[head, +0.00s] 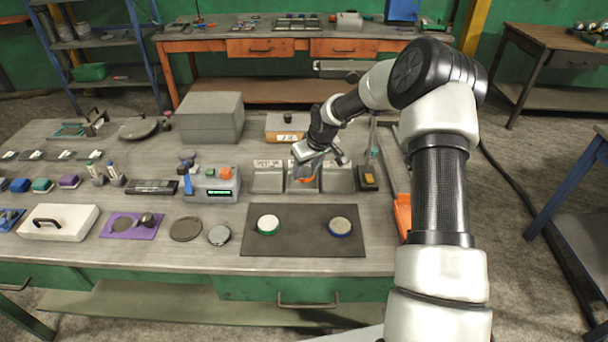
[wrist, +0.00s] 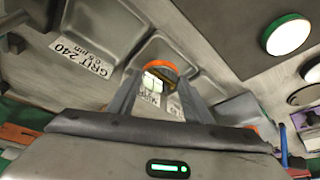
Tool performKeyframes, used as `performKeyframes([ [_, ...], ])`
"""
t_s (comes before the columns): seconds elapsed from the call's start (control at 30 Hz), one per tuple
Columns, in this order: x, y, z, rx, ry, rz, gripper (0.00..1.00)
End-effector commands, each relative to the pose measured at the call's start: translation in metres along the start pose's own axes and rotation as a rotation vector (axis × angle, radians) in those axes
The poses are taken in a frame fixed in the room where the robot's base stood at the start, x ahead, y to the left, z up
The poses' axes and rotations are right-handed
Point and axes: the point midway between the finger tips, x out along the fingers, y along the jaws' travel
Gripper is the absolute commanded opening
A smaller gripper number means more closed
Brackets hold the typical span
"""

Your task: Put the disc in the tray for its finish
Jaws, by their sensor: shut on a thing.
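My gripper (head: 306,171) is shut on an orange-rimmed disc (wrist: 160,65), which shows between the two fingers in the wrist view. The disc looks tilted, with a bright, shiny face; the fingers hide part of it. In the head view the orange rim (head: 306,180) is low over the middle of three grey trays; I cannot tell whether it touches the tray floor. The left tray (head: 268,182) and right tray (head: 340,182) look empty. Labels stand at the trays' back edges; one in the wrist view reads GRIT 240 (wrist: 85,55), and the others are unclear.
A dark mat (head: 303,245) in front holds a green-rimmed white disc (head: 268,224) and a blue-rimmed grey disc (head: 340,227). A grey device with coloured buttons (head: 212,184) stands left of the trays. A small block with a yellow top (head: 368,178) stands close on the right.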

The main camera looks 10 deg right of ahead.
Motion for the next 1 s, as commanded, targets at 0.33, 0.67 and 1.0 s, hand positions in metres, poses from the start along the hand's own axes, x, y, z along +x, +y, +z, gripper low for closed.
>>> performKeyframes([
  [0.33, 0.023, 0.0, -0.003, 0.002, -0.001, -0.001, 0.07],
  [0.67, 0.036, 0.0, 0.002, 0.0, 0.002, 0.001, 0.07],
  [1.0, 0.04, 0.0, 0.004, 0.001, -0.001, 0.0, 0.53],
])
